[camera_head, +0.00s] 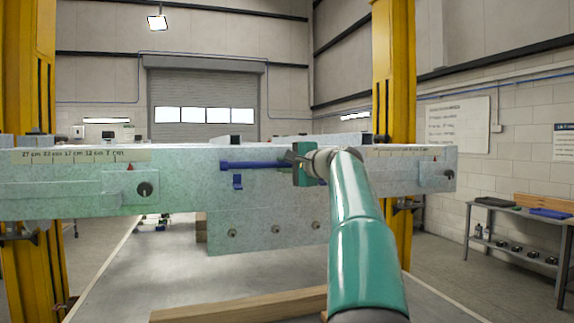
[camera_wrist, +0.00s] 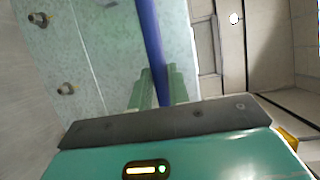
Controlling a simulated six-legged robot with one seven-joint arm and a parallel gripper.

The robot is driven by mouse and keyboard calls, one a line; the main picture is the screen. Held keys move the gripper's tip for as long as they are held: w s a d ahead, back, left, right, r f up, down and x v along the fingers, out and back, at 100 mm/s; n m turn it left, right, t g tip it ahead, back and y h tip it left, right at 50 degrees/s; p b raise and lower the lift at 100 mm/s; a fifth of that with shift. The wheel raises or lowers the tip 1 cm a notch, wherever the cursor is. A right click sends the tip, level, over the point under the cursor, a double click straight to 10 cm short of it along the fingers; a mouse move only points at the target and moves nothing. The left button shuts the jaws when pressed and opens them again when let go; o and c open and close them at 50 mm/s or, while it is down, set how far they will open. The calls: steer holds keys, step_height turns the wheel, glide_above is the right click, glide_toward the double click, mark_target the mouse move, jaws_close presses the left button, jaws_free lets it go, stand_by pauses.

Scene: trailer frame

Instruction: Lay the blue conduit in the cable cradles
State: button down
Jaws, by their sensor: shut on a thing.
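The blue conduit (camera_head: 250,165) runs horizontally in front of the pale galvanised trailer beam (camera_head: 190,180) in the head view. My gripper (camera_head: 299,160) is shut on the conduit near its right part. In the wrist view the conduit (camera_wrist: 150,40) passes between the two green fingers of my gripper (camera_wrist: 160,88). A small blue cradle (camera_head: 237,181) shows on the beam face just below the conduit's left part, and the conduit appears apart from it.
Yellow posts (camera_head: 393,90) stand at both sides of the beam. A bolted plate (camera_head: 270,232) hangs below the beam. Timber (camera_head: 240,305) lies low in front. A grey bench (camera_head: 515,225) stands at the right. The space in front of the beam's left half is free.

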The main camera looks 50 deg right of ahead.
steer(key=shift+w+d+f, duration=0.15)
steer(key=shift+w+d, duration=0.1)
steer(key=shift+w, duration=0.25)
steer(key=shift+w+d+f, duration=0.1)
steer(key=shift+w+d, duration=0.1)
steer(key=shift+w, duration=0.3)
steer(key=shift+w+f, duration=0.1)
steer(key=shift+f, duration=2.1)
steer(key=c, duration=1.3)
jaws_free()
steer(key=shift+o, duration=0.2)
steer(key=s+a, duration=0.1)
steer(key=s, duration=1.2)
steer(key=shift+s+a+r, duration=0.25)
steer(key=shift+s+r, duration=0.15)
steer(key=shift+r, duration=0.05)
